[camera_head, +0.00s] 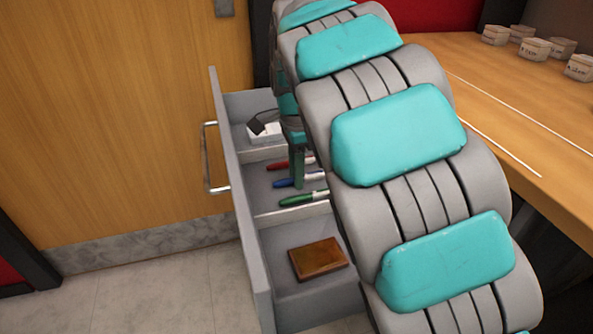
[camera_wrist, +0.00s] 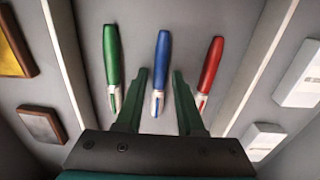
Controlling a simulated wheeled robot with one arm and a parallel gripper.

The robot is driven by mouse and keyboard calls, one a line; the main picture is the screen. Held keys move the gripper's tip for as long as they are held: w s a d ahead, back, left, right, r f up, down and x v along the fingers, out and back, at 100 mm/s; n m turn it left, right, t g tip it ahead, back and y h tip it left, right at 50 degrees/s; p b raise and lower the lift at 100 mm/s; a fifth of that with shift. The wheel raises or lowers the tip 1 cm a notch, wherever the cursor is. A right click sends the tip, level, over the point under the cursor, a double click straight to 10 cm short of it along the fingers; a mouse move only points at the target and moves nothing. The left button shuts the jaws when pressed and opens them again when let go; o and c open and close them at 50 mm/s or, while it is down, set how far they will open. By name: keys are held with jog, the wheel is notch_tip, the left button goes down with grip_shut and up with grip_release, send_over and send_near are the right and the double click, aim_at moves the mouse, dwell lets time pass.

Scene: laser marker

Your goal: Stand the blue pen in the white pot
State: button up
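The blue pen (camera_wrist: 162,58) lies in the middle compartment of an open drawer, between a green pen (camera_wrist: 111,60) and a red pen (camera_wrist: 209,68). My gripper (camera_wrist: 160,72) is open above it, with one finger on each side of the blue pen's lower part in the wrist view. I cannot tell whether the fingers touch it. In the head view the blue pen (camera_head: 296,181) shows partly, beside my gripper's green finger (camera_head: 298,168).
The grey drawer (camera_head: 234,165) has dividers on both sides of the pens. A brown box (camera_head: 318,258) lies in the near compartment, a white box (camera_head: 265,137) and a black item in the far one. The wooden desk (camera_head: 500,110) is at right. My arm hides part of the drawer.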

jog(key=shift+o, duration=0.8)
